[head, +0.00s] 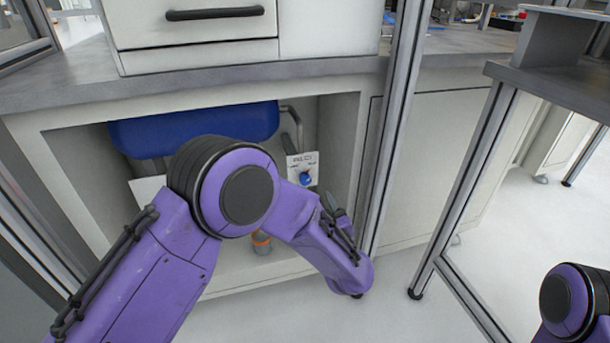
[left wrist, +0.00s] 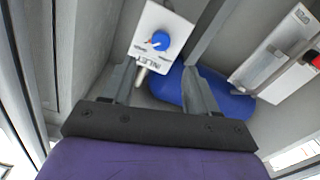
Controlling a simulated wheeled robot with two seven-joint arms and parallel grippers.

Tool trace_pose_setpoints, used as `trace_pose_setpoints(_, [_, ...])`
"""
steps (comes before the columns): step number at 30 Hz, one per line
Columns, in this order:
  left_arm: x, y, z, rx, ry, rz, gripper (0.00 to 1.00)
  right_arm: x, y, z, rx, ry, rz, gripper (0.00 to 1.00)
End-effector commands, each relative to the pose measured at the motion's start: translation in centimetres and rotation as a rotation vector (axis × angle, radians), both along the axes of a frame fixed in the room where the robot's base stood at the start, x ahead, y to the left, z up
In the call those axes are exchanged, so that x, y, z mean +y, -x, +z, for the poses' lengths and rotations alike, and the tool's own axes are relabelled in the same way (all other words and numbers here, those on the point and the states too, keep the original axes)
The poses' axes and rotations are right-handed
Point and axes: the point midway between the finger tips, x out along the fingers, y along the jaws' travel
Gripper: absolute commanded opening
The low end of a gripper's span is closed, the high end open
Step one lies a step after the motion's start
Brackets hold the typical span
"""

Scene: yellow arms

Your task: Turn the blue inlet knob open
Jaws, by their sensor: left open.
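The blue inlet knob (head: 306,178) sits on a white labelled plate (head: 302,165) inside the open cabinet bay. In the left wrist view the knob (left wrist: 160,41) is on its plate marked INLET (left wrist: 150,20), with a small red mark beside it. My left gripper (left wrist: 160,68) is open and empty; the knob lies ahead of its fingertips, roughly between them, and appears apart from them. In the head view my left arm reaches towards the bay and largely hides the gripper. My right arm shows only at the lower right; its gripper is out of view.
A blue tank (head: 195,128) lies behind my left arm in the bay; it also shows in the left wrist view (left wrist: 178,92). A metal pipe (head: 292,122) runs near the plate. A frame post (head: 392,130) stands right of the bay. An orange-ringed part (head: 262,242) is low inside.

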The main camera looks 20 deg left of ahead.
Motion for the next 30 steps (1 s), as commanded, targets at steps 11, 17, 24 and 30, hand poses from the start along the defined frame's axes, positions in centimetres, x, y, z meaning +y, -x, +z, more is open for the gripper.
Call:
trace_pose_setpoints(11, [4.2,-6.1,-0.3,-0.005,0.002,0.011,0.58,0.1,0.2,-2.9,0.002,-0.003,-0.003,0.43])
trace_pose_setpoints(17, [5.6,-8.3,-0.1,-0.003,0.001,0.008,0.58,0.2,0.3,-3.5,0.004,-0.005,-0.003,0.43])
trace_pose_setpoints(24, [5.8,-8.6,0.1,-0.002,-0.001,0.006,0.58,0.2,0.3,-3.5,0.004,-0.006,-0.003,0.43])
trace_pose_setpoints(30, [5.8,-8.6,0.1,-0.002,-0.001,0.006,0.13,0.2,0.3,-3.5,0.004,-0.006,-0.003,0.43])
